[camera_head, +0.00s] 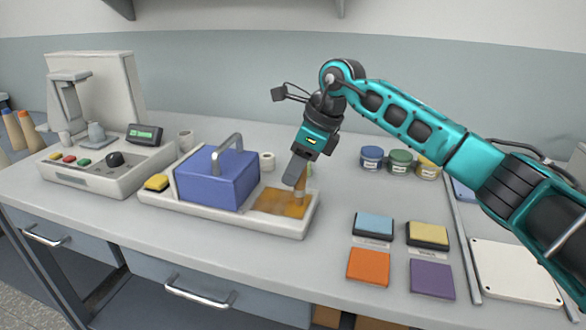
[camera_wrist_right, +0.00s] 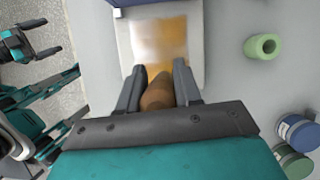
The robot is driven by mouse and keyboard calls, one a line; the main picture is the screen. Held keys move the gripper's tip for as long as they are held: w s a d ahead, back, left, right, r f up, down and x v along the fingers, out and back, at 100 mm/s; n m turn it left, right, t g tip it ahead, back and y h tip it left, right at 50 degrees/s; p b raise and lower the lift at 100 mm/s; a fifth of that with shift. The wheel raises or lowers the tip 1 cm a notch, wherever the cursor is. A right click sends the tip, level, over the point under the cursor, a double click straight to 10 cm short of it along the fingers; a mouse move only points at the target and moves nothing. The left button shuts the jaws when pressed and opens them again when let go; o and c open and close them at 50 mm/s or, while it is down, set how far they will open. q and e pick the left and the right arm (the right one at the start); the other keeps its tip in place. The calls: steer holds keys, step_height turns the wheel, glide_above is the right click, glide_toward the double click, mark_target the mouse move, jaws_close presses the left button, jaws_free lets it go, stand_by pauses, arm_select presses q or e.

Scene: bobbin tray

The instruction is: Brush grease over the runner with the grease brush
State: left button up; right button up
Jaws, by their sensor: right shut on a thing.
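My right gripper (camera_head: 297,172) is over the right end of a pale tray (camera_head: 248,222). It is shut on the grease brush, whose brown handle (camera_wrist_right: 157,94) shows between the fingers in the right wrist view. Below the fingers, a tan part of the brush (camera_head: 301,187) reaches down to an amber patch (camera_head: 272,206) on the tray floor, apparently the greased runner. In the wrist view this patch (camera_wrist_right: 160,38) is paler and whitish at its left. The bristle tip is hidden, so contact is unclear. My left gripper (camera_wrist_right: 50,36) is open and empty at the wrist view's left edge.
A yellow sponge (camera_head: 157,182) lies at the tray's left end. Several jars (camera_head: 400,161) stand behind right. Coloured pads (camera_head: 374,224) lie on the right. A machine (camera_head: 95,155) stands left.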

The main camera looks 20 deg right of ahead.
steer(key=shift+w+d, duration=0.2)
steer(key=shift+w, duration=0.15)
steer(key=shift+w+d+r+p, duration=0.1)
steer(key=shift+w+d+p, duration=0.35)
steer(key=shift+w, duration=0.2)
steer(key=shift+s+a, duration=0.35)
steer(key=shift+s, duration=0.25)
steer(key=shift+s+a, duration=0.75)
steer(key=shift+s, duration=0.35)
steer(key=shift+s+a, duration=0.45)
steer(key=shift+s, duration=0.25)
